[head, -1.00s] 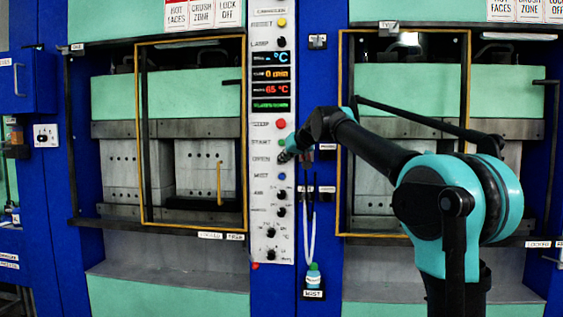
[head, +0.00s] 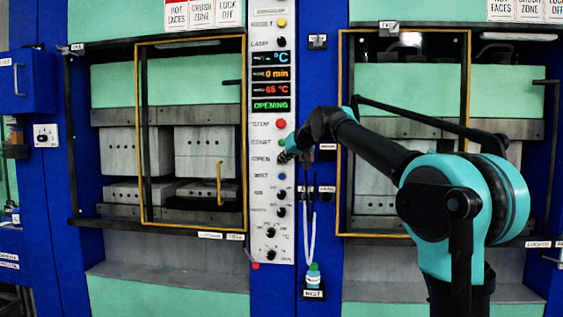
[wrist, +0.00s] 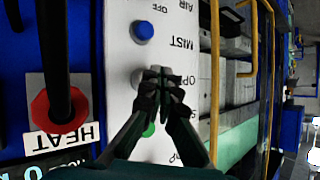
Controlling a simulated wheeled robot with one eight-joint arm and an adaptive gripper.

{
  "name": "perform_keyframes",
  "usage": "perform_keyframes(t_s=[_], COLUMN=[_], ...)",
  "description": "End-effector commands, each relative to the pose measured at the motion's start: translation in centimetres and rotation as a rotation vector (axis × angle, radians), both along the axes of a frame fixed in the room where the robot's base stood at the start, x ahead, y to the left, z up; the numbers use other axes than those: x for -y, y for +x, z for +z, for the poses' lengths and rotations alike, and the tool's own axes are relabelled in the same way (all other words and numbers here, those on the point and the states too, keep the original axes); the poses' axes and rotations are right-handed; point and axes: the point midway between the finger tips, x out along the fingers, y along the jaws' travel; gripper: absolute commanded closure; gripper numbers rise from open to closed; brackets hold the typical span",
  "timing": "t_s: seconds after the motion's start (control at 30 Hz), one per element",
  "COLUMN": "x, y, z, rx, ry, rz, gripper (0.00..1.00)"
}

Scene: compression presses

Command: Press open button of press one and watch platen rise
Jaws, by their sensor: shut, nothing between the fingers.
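Press one (head: 165,85), the left press, has its upper platen (head: 118,117) raised with upper mould halves under it. A dark gap parts them from the lower mould halves (head: 135,193). The panel display (head: 270,105) reads OPENING in green. My gripper (head: 286,156) is shut at the OPEN label on the control panel (head: 268,220). In the wrist view, my gripper's closed fingertips (wrist: 158,76) are over the panel beside a pale grey button (wrist: 136,77), next to the OPEN lettering. Whether they touch it I cannot tell.
A red stop button (head: 281,123) is above my gripper and a blue mist button (head: 282,176) below. A yellow-framed guard (head: 143,130) partly covers press one. Press two (head: 500,90) is behind my arm. A bottle (head: 313,277) stands on a small holder under the panel's right side.

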Motion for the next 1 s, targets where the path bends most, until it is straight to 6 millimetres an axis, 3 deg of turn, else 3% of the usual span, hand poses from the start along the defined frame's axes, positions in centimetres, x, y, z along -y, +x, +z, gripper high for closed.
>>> perform_keyframes(t_s=[0.5,1.0], x=[0.0,-0.2], y=[-1.0,-5.2], z=[0.0,0.0], rx=[-0.001,-0.001], ry=[0.001,0.001], rz=[0.0,0.0], gripper=[1.0,1.0])
